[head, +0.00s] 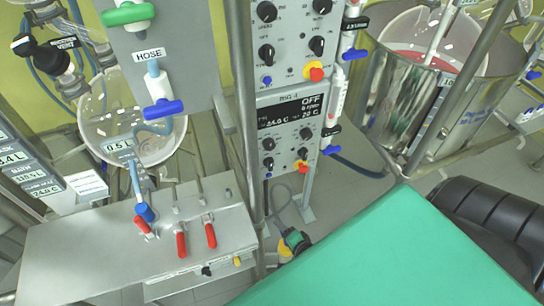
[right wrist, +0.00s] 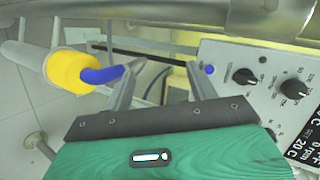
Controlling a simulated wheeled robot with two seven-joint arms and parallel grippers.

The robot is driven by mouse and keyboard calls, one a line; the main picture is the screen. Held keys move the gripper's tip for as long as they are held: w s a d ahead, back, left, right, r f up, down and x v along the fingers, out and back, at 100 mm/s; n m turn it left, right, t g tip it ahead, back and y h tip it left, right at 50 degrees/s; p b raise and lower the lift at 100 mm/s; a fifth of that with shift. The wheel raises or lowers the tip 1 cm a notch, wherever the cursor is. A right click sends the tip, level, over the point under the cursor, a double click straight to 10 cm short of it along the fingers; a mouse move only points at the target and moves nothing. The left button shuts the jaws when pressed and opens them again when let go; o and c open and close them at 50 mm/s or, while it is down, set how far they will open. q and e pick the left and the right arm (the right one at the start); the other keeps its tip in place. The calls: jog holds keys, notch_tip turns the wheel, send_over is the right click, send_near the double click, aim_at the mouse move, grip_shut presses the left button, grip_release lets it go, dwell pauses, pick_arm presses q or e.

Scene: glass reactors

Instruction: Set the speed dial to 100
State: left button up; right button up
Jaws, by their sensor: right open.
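My left gripper is not in view.
A second panel (head: 294,40) sits directly above. A steel post (head: 245,110) runs along the left side. A glass vessel (head: 125,118) and a steel bench with red valves (head: 160,258) are at left; a steel jacketed vessel (head: 390,95) is at right.

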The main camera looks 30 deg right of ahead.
jog(key=w+d+r+m+t+h+b, duration=0.1)
jog(key=w+d+r+m+t+b, duration=0.2)
jog(key=r+m, duration=0.45)
jog(key=m+t+h+b, duration=0.1)
jog(key=m+t+h, duration=0.1)
jog(key=m, duration=0.3)
send_near(271, 147)
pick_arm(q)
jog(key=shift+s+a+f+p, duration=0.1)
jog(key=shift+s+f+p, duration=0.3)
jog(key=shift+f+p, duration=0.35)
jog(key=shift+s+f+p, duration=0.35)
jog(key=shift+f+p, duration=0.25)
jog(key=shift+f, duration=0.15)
pick_arm(e)
jog(key=shift+w+d+f, duration=0.1)
jog(key=shift+w+d, duration=0.1)
jog(key=shift+w, duration=1.3)
jog(key=shift+w+d, duration=0.25)
jog(key=shift+w, duration=1.2)
jog(key=shift+w+d, duration=0.2)
jog(key=shift+w, duration=1.3)
jog(key=shift+c, duration=0.4)
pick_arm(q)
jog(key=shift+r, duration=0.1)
pick_arm(e)
jog(key=c, duration=0.9)
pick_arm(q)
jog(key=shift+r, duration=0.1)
